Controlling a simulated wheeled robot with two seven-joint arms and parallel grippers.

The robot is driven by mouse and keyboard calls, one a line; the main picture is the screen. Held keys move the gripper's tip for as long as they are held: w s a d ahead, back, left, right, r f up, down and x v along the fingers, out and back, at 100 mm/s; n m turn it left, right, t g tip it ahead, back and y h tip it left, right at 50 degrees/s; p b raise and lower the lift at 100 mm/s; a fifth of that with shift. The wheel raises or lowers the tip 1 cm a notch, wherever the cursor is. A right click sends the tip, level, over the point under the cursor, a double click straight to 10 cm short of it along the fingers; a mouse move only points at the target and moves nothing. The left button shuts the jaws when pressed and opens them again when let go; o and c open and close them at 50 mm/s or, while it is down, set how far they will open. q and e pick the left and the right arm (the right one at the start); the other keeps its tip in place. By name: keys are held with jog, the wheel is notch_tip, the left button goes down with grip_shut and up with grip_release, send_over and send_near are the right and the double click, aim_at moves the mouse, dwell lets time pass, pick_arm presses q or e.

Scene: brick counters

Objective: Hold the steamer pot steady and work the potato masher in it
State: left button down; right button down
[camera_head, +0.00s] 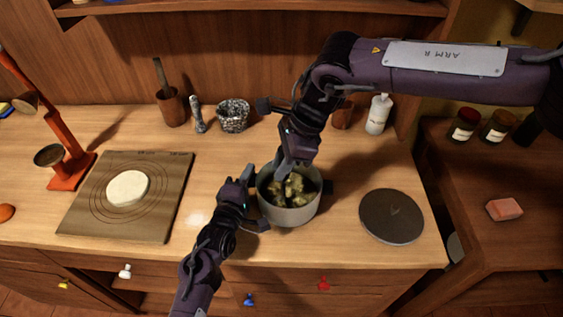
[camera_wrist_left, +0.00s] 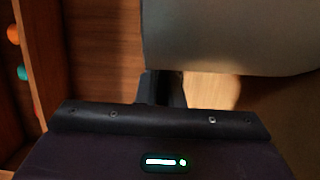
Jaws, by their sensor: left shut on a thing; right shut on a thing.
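The grey steamer pot (camera_head: 290,216) stands upright on the wooden counter with yellowish potato chunks (camera_head: 287,193) inside. My left gripper (camera_head: 258,198) is at the pot's left side, shut on the pot; its wall (camera_wrist_left: 230,40) fills the upper right of the left wrist view. The exact grip point is hard to make out. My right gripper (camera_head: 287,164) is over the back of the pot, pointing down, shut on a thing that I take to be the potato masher. The masher itself is hidden by the gripper and the potatoes.
A round dark lid or plate (camera_head: 391,216) lies right of the pot. A board (camera_head: 160,218) with a pale dough disc (camera_head: 127,188) lies left. A wooden cup (camera_head: 172,106), speckled pot (camera_head: 233,116) and white bottle (camera_head: 378,114) stand behind. Bare counter lies in front.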

jog(key=shift+f, duration=0.85)
jog(key=shift+r, duration=0.1)
jog(key=shift+r, duration=0.9)
jog(key=d, duration=0.3)
jog(key=shift+w+d, duration=0.25)
jog(key=shift+w, duration=0.15)
jog(key=shift+f, duration=0.2)
